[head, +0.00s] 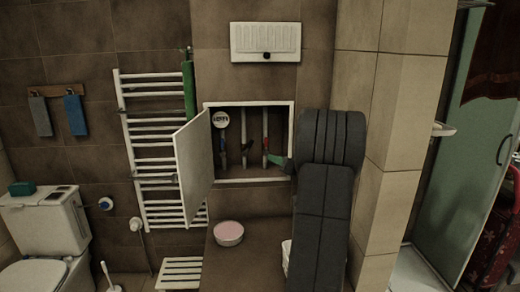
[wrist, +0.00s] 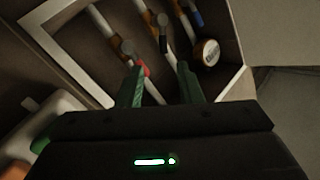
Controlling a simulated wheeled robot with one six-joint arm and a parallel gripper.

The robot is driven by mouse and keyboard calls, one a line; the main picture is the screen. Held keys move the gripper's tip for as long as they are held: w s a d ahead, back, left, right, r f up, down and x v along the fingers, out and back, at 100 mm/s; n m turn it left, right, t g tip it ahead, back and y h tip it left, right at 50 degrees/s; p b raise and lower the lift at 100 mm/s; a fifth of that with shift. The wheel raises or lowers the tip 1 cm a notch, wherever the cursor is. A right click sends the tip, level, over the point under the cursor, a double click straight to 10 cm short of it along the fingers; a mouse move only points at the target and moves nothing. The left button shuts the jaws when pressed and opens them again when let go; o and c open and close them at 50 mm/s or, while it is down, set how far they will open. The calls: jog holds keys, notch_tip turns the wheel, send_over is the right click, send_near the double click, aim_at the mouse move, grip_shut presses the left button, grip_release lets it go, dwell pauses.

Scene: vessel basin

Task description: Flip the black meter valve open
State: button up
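The black meter valve (head: 246,148) is a small dark handle on the middle pipe inside the open wall cabinet (head: 240,181). In the wrist view the black handle (wrist: 163,43) lies beyond my fingertips, a little above the gap between them. My gripper (wrist: 160,66) has two green fingers spread apart with nothing held between them. The left finger's tip is close to a red handle (wrist: 144,69); I cannot tell whether they touch. In the head view my gripper (head: 277,160) is at the cabinet's right side, partly hidden by my dark grey arm.
A round white meter (head: 221,119) sits at the cabinet's left, with a blue handle (wrist: 196,18) near it. The cabinet door (head: 194,165) stands open to the left. A towel rack (head: 150,140), a pink-filled bowl (head: 229,234) and a tiled pillar (head: 395,150) stand around it.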

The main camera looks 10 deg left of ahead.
aim_at(248, 148)
jog(key=p+x, duration=0.2)
jog(key=x, duration=1.2)
jog(key=shift+s+p, duration=0.15)
jog(key=shift+p, duration=0.15)
grip_shut()
